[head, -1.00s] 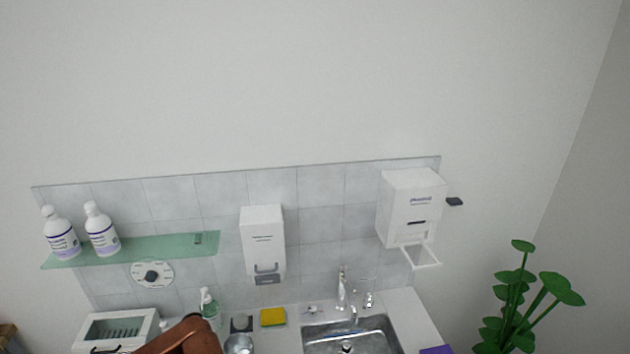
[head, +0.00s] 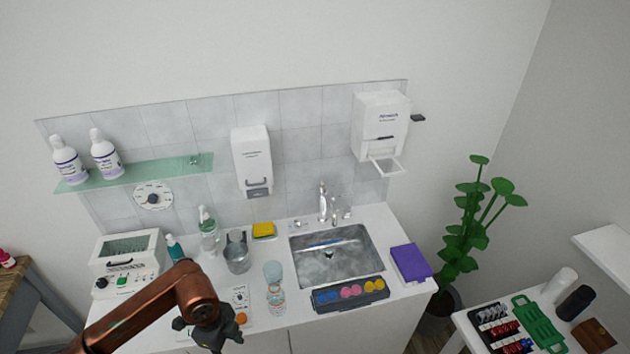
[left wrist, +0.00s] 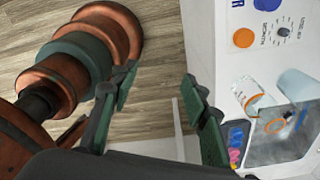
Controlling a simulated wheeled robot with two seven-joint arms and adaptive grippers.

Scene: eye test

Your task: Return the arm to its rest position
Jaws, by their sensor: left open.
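My copper-coloured left arm (head: 165,303) comes in from the lower left of the head view. It ends in the dark left gripper (head: 208,335), low over the front edge of the counter and partly cut off by the frame. In the left wrist view the two green fingers of the left gripper (left wrist: 158,85) are spread apart with nothing between them. Wooden floor shows through the gap. Copper and green round parts of my own body fill the left of that view. My right gripper is in neither view.
The white counter (head: 268,310) is just beyond the gripper, with clear glasses (head: 275,290), a sink (head: 335,258) and a tray of coloured pieces (head: 350,293). A side table with a green rack (head: 538,322) stands at the lower right. Open floor shows below the gripper.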

